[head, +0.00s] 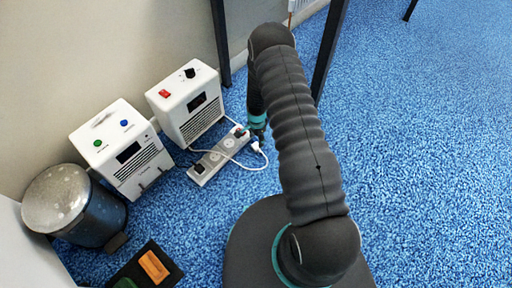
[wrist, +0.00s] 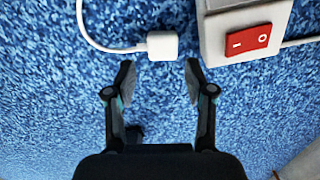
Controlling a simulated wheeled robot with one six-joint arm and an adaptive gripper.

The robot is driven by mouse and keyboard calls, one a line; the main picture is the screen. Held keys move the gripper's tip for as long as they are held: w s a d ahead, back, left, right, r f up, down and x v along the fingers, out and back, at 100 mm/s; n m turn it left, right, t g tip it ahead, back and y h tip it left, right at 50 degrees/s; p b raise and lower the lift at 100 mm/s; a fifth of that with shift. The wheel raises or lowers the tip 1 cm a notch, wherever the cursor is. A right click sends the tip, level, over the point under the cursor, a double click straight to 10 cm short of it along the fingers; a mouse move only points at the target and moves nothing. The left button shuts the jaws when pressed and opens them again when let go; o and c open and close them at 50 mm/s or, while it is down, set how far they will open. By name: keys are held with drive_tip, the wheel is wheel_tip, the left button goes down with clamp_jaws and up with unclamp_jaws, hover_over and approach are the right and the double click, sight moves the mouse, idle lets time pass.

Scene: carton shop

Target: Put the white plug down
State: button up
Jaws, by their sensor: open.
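The white plug (wrist: 162,45) lies on the blue carpet in the wrist view, with its white cord running off to the left. My gripper (wrist: 158,78) is open and empty, its two fingers apart just short of the plug. In the head view the plug (head: 256,146) shows beside the end of the power strip (head: 221,154), close to my gripper (head: 257,126), which is partly hidden by my arm. The strip's end with a red switch (wrist: 248,38) is just right of the plug in the wrist view, with a small gap between them.
Two white boxes with knobs or buttons, one (head: 189,103) nearer the strip and one (head: 122,149) further left, stand by the wall. A dark bin (head: 88,218) and a black tray (head: 165,272) are at lower left. Dark table legs (head: 328,50) stand behind my arm. Carpet at right is clear.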

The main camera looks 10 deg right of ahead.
sight(256, 145)
drive_tip(key=shift+w+a+f, duration=0.1)
drive_tip(key=shift+a+f, duration=0.05)
drive_tip(key=shift+f, duration=2.7)
drive_tip(key=c, duration=0.9)
drive_tip(key=shift+w, duration=0.1)
drive_tip(key=shift+c, duration=0.2)
drive_tip(key=shift+r, duration=0.1)
